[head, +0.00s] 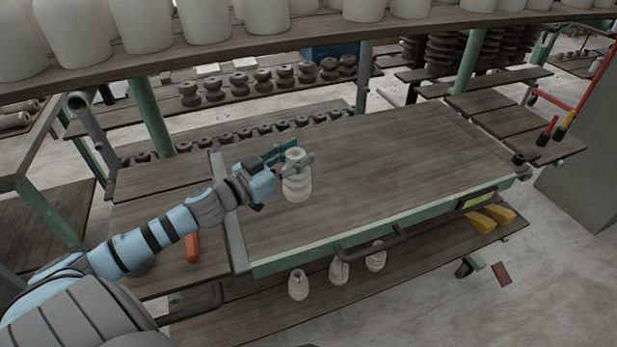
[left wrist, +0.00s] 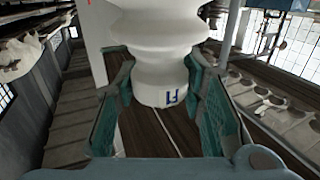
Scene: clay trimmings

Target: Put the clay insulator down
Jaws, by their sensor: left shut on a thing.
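The pale clay insulator (head: 297,186), ribbed and roughly upright, is at the left part of the wooden cart top (head: 400,160) in the head view. My left gripper (head: 290,157) is shut on its upper part. In the left wrist view the insulator (left wrist: 160,50) fills the top middle, between the teal fingers of my left gripper (left wrist: 160,105), and its near end bears a blue mark. I cannot tell whether its base touches the cart top. My right gripper is not in view.
The cart top is bare right of the insulator. Several pale insulators (head: 339,268) stand on the cart's lower shelf (head: 420,259), near yellow pieces (head: 481,221). Large white pieces (head: 205,20) line the shelf above. Rows of dark insulators (head: 262,80) stand behind. A green post (head: 150,117) rises behind left.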

